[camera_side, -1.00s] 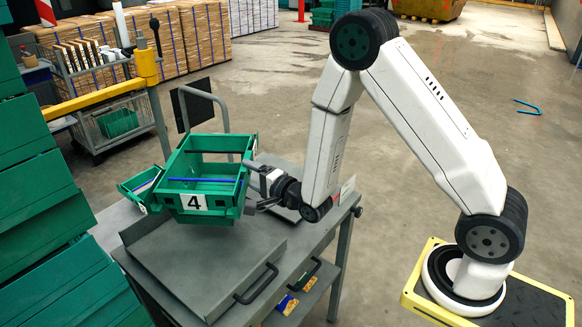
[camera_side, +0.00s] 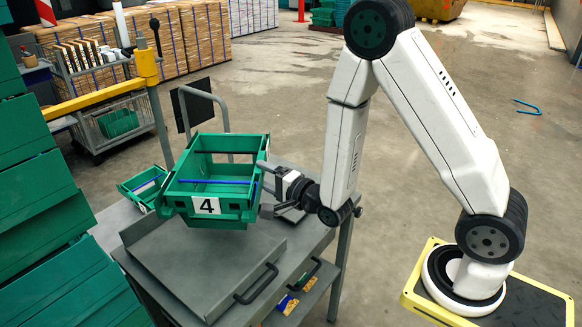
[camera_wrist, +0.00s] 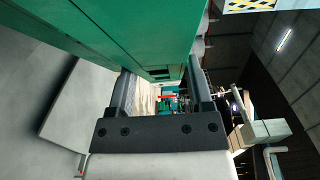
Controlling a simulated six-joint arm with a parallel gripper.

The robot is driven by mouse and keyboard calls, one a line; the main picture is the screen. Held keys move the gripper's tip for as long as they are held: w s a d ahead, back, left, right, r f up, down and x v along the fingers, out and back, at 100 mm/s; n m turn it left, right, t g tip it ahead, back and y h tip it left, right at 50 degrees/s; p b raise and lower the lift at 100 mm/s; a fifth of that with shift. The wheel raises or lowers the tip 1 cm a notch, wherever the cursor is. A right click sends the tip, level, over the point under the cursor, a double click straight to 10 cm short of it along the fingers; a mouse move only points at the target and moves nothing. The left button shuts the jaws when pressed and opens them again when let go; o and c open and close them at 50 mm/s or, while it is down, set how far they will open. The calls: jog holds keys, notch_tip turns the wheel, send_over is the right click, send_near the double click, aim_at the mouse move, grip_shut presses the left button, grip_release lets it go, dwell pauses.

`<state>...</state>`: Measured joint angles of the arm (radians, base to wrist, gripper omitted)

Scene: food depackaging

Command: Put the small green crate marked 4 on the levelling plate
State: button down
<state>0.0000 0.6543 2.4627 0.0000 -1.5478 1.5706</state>
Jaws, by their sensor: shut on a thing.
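The green crate marked 4 (camera_side: 228,217) is held in the air above the grey cart, roughly upright, its white number label facing the camera and a blue bar across its opening. My gripper (camera_side: 266,188) is shut on the crate's right side wall. In the wrist view the green crate wall (camera_wrist: 130,32) fills the top, and my gripper's two fingers (camera_wrist: 160,90) reach up to it. A grey plate with a raised left edge and a black handle, likely the levelling plate (camera_side: 205,270), lies on the cart below and in front of the crate.
A smaller green crate (camera_side: 143,187) sits on the cart to the left of the held crate. A dark upright panel and bent grey rail (camera_side: 222,110) stand behind. Stacked green crates (camera_side: 40,210) line the left edge. Open floor lies right of the cart.

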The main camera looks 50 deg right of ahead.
jog(key=shift+s+f, duration=0.95)
jog(key=shift+f, duration=0.2)
jog(key=shift+s+f, duration=0.95)
jog(key=shift+f, duration=0.2)
jog(key=shift+w+d, duration=0.1)
jog(key=w+d+m+g+h, duration=0.1)
jog(key=w+d+m+h, duration=0.2)
jog(key=d, duration=0.6)
jog(key=w+d+m+g+h, duration=0.2)
jog(key=w+d+m+h, duration=0.1)
jog(key=d+h, duration=0.4)
jog(key=d+m, duration=0.1)
jog(key=d, duration=0.2)
jog(key=shift+w+r, duration=0.25)
jog(key=shift+w, duration=0.15)
jog(key=shift+d+f, duration=0.1)
jog(key=shift+f, duration=0.05)
